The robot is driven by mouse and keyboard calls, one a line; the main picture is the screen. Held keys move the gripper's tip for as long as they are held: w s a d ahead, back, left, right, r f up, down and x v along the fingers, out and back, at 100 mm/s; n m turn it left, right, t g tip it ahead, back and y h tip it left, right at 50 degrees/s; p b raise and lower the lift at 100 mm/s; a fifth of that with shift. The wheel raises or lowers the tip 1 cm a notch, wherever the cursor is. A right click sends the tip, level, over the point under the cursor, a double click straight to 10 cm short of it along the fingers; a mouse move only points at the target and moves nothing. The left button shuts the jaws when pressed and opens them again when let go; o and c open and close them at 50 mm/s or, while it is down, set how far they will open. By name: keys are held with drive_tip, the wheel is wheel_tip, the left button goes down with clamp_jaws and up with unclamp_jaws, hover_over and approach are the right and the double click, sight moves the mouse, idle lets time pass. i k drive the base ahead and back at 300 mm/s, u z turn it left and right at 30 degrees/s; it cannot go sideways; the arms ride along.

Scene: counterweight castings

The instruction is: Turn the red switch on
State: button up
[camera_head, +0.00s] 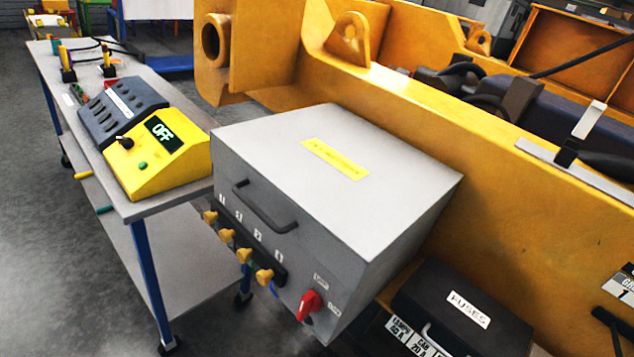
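The red switch (309,304) is a rotary handle low on the front face of a large grey box (290,170), near its right corner. The handle is tilted, with one end toward the upper right and the other toward the lower left. Small white labels (321,282) sit above and to the right of it. Their words are too small to read, so I cannot tell which setting it points at. My gripper is not recognisable in this view, and nothing is seen touching the switch.
The box has a black handle (266,207) and several yellow knobs (245,256). Left is a cart (165,206) bearing a yellow control panel (160,165) reading OFF. Yellow castings (420,120) stand behind. A black FUSES box (468,310) is lower right. Floor at lower left is clear.

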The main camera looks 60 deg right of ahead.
sight(311, 301)
drive_tip(key=z, duration=0.05)
drive_tip(key=k, duration=1.05)
drive_tip(key=z, duration=0.4)
drive_tip(key=i, duration=1)
drive_tip(key=u, duration=0.05)
